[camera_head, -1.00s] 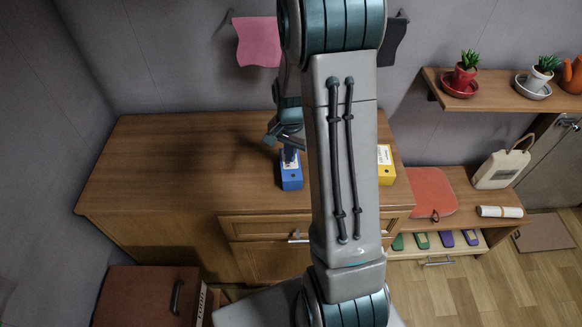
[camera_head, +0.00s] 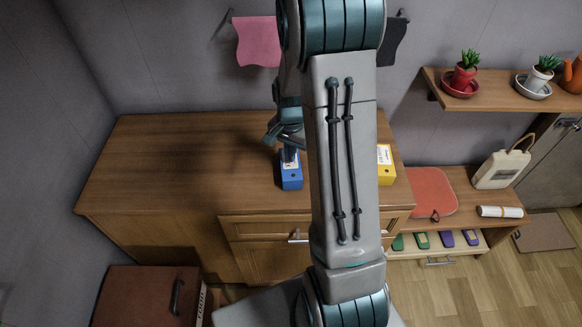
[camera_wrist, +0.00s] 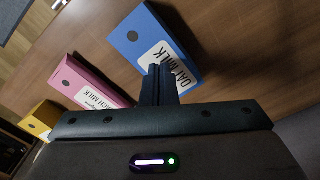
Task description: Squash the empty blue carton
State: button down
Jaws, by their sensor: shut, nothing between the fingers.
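The blue carton (camera_head: 291,182) stands on the wooden cabinet top in the head view, with a white label on it. In the wrist view the blue carton (camera_wrist: 146,36) shows its "OAT MILK" label and looks whole. My gripper (camera_head: 289,158) is shut and empty, pointing down at the top of the blue carton. In the wrist view the shut fingers of my gripper (camera_wrist: 160,70) overlap the carton's label side. I cannot tell whether they touch it.
A yellow carton (camera_head: 385,165) stands to the right, partly behind my arm. The cabinet top (camera_head: 180,160) to the left is clear.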

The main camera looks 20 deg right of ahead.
aim_at(291, 164)
jog(key=shift+f, duration=0.15)
jog(key=shift+f+b, duration=1.6)
jog(key=shift+f, duration=0.3)
jog(key=shift+s+r, duration=0.1)
jog(key=shift+r, duration=0.1)
jog(key=shift+r+p, duration=1.4)
jog(key=shift+r, duration=0.45)
jog(key=shift+r+p, duration=1.8)
jog(key=shift+r, duration=0.75)
jog(key=shift+f, duration=0.1)
